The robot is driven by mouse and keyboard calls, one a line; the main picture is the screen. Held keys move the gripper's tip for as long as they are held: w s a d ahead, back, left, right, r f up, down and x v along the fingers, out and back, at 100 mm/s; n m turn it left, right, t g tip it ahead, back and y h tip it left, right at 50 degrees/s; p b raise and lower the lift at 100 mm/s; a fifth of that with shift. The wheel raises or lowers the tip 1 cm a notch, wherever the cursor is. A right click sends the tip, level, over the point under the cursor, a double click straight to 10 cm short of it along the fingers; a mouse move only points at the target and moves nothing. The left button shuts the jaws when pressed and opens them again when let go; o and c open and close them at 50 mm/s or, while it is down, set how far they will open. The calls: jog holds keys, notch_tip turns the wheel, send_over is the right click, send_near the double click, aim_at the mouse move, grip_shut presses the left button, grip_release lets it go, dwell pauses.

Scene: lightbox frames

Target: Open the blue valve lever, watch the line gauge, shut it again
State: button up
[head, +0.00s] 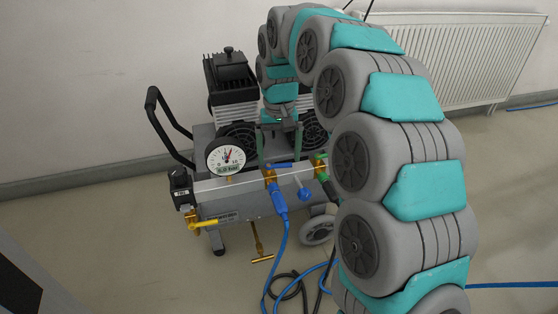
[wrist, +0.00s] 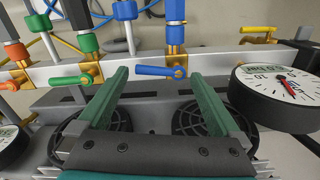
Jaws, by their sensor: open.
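The blue valve lever (wrist: 158,71) lies along the pale manifold rail, pivoting on a brass valve body, in the wrist view. In the head view it is a small blue bar (head: 281,165) on the rail. My gripper (wrist: 159,75) is open, its two green fingers pointing at the rail. The lever appears between the fingertips, with a gap on each side; I cannot tell the depth. In the head view my gripper (head: 280,140) hangs over the rail. The line gauge (head: 226,157) has a white dial with a red needle; it also shows in the wrist view (wrist: 282,85).
A green lever (wrist: 70,79) sits left of the blue one, and a yellow lever (wrist: 258,30) lies to the right. Blue hoses (head: 283,245) hang in front of the compressor tank (head: 245,208). A radiator (head: 460,60) is on the wall.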

notch_tip(320, 180, down, 2)
jog(key=shift+f, duration=0.15)
jog(key=c, duration=1.1)
jog(key=shift+w+r+n+p, duration=0.1)
jog(key=shift+r+n+p, duration=0.15)
jog(key=shift+n+p, duration=0.25)
jog(key=shift+w+f+n+p, duration=0.15)
jog(key=shift+w+n+p, duration=0.05)
jog(key=shift+n+p, duration=0.35)
jog(key=o, duration=1.1)
notch_tip(320, 180, up, 8)
jog(key=shift+f, duration=0.25)
jog(key=shift+r, duration=0.15)
